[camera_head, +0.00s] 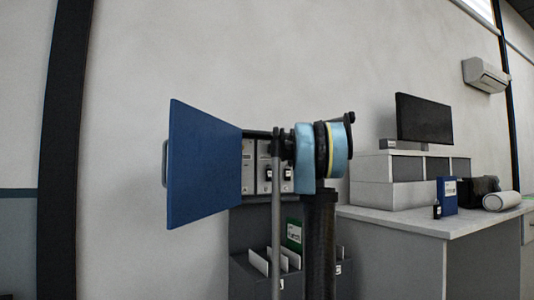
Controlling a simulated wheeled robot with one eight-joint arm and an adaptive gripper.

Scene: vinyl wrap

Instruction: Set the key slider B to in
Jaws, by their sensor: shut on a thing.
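A wall cabinet stands ahead with its blue door (205,165) swung open to the left. Inside is a light grey panel (248,165) with small black parts. Two small black pieces with white labels show on it, a left one (268,174) and a right one (287,174). I cannot tell which part is key slider B or how it is set. My arm, with light blue and black joints, stands in front of the panel's right side and covers much of it. My gripper is hidden behind the arm, so its jaws and any contact cannot be seen.
Below the cabinet is a dark grey holder (250,275) with upright sheets and a green folder (294,235). At right, a desk (400,227) bears a blue box (447,196), a small black bottle (437,209), a white roll (502,201) and a monitor (424,118).

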